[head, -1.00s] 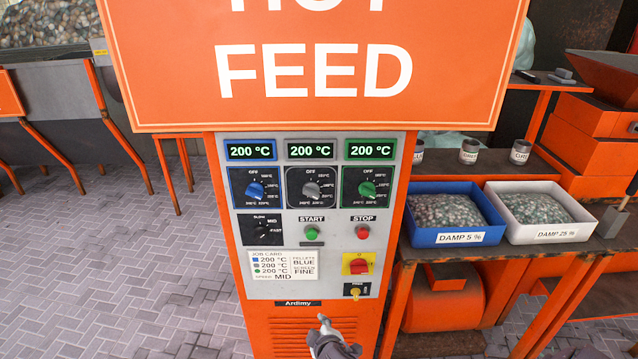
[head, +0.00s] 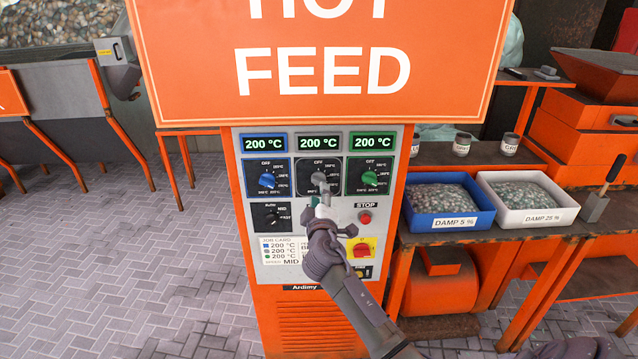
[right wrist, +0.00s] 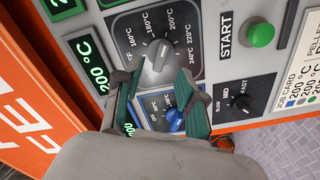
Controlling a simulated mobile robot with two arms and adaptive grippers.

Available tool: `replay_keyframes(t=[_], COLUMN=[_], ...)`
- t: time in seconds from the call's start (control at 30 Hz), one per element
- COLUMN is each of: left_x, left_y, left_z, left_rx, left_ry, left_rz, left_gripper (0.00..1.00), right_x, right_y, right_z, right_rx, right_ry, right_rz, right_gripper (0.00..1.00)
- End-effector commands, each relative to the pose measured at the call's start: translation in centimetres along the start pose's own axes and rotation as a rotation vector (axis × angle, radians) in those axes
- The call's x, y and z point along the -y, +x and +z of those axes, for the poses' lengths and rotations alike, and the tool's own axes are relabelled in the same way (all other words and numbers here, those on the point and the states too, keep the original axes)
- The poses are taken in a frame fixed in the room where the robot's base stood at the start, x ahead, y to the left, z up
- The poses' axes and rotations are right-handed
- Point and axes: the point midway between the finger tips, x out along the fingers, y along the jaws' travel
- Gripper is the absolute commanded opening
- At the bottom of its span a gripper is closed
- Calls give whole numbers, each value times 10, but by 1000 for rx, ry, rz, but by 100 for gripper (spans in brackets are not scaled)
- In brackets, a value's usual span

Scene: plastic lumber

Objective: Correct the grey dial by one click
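The grey dial (head: 319,178) is the middle of three dials on the orange machine's panel, under a display (head: 318,143) reading 200 °C. In the right wrist view its grey knob (right wrist: 159,55) shows just beyond my fingertips. My right gripper (head: 322,204) is in front of the panel, just below the dial, and partly covers it. In the right wrist view its two fingers (right wrist: 152,80) are apart with nothing between them. Contact with the knob cannot be told. The job card (head: 281,250) is partly hidden by my gripper. My left gripper is not in view.
The blue dial (head: 268,180) and green dial (head: 371,178) flank the grey one; both displays read 200 °C. The speed dial (head: 270,215), red stop button (head: 365,217) and red-yellow switch (head: 361,251) are nearby. An orange sign (head: 320,70) hangs above the panel.

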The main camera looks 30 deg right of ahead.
Motion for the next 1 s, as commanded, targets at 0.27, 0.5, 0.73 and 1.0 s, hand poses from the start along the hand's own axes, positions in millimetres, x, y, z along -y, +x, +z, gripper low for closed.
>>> replay_keyframes(t=[0.27, 0.5, 0.73, 1.0], left_x=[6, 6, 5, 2], left_y=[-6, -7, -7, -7], left_z=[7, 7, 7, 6], left_rx=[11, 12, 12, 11], left_ry=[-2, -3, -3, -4], left_rz=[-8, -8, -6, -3], left_gripper=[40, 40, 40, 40], right_x=[0, 1, 1, 1], right_y=[40, 49, 49, 49], right_z=[0, 0, 0, 0], right_rx=[1, -1, -1, -1], right_ry=[-2, -1, -1, -1], right_rz=[0, -1, -1, -1], right_gripper=[40, 40, 38, 0])
